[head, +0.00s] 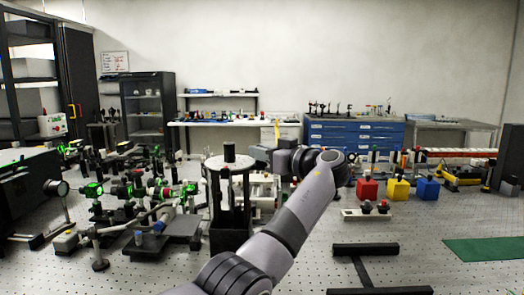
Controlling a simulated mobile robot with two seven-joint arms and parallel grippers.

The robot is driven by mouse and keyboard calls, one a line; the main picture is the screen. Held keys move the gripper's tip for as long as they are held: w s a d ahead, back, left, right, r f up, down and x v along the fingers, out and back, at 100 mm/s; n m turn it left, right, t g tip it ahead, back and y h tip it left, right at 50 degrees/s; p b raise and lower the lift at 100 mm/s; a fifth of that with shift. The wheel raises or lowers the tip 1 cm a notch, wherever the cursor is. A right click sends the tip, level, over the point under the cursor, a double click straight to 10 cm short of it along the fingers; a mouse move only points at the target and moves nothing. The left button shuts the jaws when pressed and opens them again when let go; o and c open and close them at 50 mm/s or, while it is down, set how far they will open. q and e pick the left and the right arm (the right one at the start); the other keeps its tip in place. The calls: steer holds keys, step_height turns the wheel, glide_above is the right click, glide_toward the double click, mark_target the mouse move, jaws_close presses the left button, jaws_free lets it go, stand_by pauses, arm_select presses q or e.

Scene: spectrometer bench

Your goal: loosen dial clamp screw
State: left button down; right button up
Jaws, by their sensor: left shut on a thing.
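The spectrometer stand (230,240) is a dark upright frame in the middle of the head view. A pale round dial (215,163) lies on its top, with a black cylinder (229,152) standing at the centre. My left gripper (257,153) reaches in from the right side of the stand, its fingers pointing left at the dial's right edge. It is shut on a small part there, which fits the dial clamp screw; the fingers hide the screw itself. My right gripper is not in view.
Several optical mounts (135,190) crowd the perforated bench left of the stand. Red (367,190), yellow (398,189) and blue (428,189) blocks stand to the right. A black bar frame (365,250) and a green mat (488,248) lie at front right, with bare bench between.

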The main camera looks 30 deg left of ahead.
arm_select(q)
steer(key=shift+r+n+g+p, duration=0.4)
steer(key=shift+n+g+p, duration=0.35)
steer(key=shift+g, duration=0.25)
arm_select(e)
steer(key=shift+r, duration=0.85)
arm_select(q)
steer(key=c, duration=1.1)
jaws_free()
steer(key=shift+c, duration=0.2)
steer(key=shift+f, duration=0.25)
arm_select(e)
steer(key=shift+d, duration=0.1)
